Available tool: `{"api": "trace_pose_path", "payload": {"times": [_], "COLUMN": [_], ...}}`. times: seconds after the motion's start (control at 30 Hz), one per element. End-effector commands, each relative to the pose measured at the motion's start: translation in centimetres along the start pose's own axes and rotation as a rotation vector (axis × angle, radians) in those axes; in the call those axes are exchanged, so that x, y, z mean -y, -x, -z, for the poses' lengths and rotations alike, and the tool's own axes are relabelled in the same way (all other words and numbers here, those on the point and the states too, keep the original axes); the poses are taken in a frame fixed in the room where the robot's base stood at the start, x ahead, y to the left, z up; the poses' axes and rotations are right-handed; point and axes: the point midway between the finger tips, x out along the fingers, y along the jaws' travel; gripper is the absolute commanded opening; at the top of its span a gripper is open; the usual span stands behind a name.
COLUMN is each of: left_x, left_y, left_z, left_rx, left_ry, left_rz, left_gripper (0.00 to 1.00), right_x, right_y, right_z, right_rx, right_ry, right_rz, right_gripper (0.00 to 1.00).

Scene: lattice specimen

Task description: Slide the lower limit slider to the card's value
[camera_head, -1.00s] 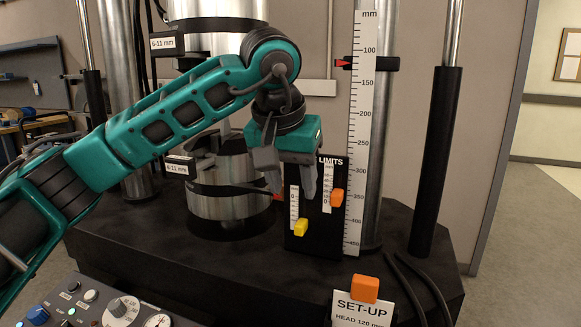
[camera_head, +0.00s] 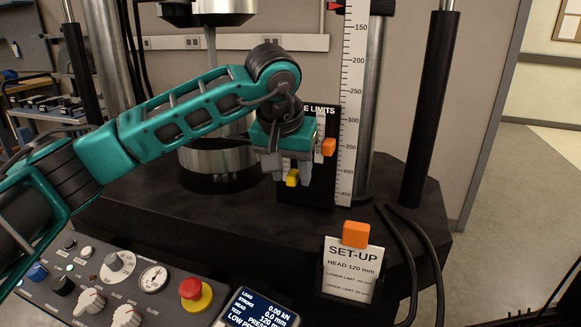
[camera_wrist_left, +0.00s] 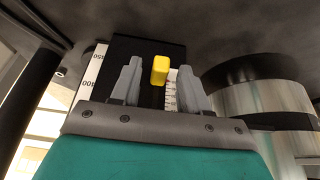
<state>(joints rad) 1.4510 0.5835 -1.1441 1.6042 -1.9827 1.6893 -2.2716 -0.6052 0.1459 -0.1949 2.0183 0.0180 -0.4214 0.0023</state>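The black limits panel (camera_head: 322,186) stands on the machine's dark base. It carries a yellow slider (camera_head: 292,178) and, higher on the right, an orange slider (camera_head: 329,147). My left gripper (camera_head: 293,180) is open at the yellow slider. In the left wrist view the yellow slider (camera_wrist_left: 160,69) sits between the two grey fingertips (camera_wrist_left: 158,85), with a gap on both sides. The gripper hides most of the yellow slider's scale. The set-up card (camera_head: 350,272) reads HEAD 120 mm; its smaller limit lines are too small to read surely. My right gripper is not in view.
A tall millimetre ruler (camera_head: 354,100) stands just right of the panel. An orange block (camera_head: 355,234) sits on the card's top edge. The control console (camera_head: 140,285) with a red stop button (camera_head: 191,288) is in front. Black cables (camera_head: 402,240) run right of the card.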

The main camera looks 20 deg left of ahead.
Motion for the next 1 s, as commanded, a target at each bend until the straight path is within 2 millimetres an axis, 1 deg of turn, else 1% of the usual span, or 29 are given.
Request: {"api": "trace_pose_path", "payload": {"times": [0.03, 0.07, 0.43, 0.67, 1.0], "left_x": [0.0, 0.0, 0.0, 0.0, 0.0], "left_y": [0.0, 0.0, 0.0, 0.2, 2.8], "left_z": [0.0, 0.0, 0.0, 0.1, 1.2], "left_rx": [0.0, 0.0, 0.0, 0.0, 0.0], "left_ry": [0.0, 0.0, 0.0, 0.0, 0.0], "left_rz": [0.0, 0.0, 0.0, 0.0, 0.0], "left_gripper": [0.39, 0.36, 0.01, 0.0, 0.0], "right_x": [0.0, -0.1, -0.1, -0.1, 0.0], "right_y": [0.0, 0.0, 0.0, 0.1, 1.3], "right_z": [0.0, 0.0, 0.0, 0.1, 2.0], "right_rx": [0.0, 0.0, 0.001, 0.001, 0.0], "right_ry": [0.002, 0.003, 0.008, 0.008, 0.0], "right_rz": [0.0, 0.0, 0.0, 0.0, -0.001], "right_gripper": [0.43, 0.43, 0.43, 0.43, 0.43]}}
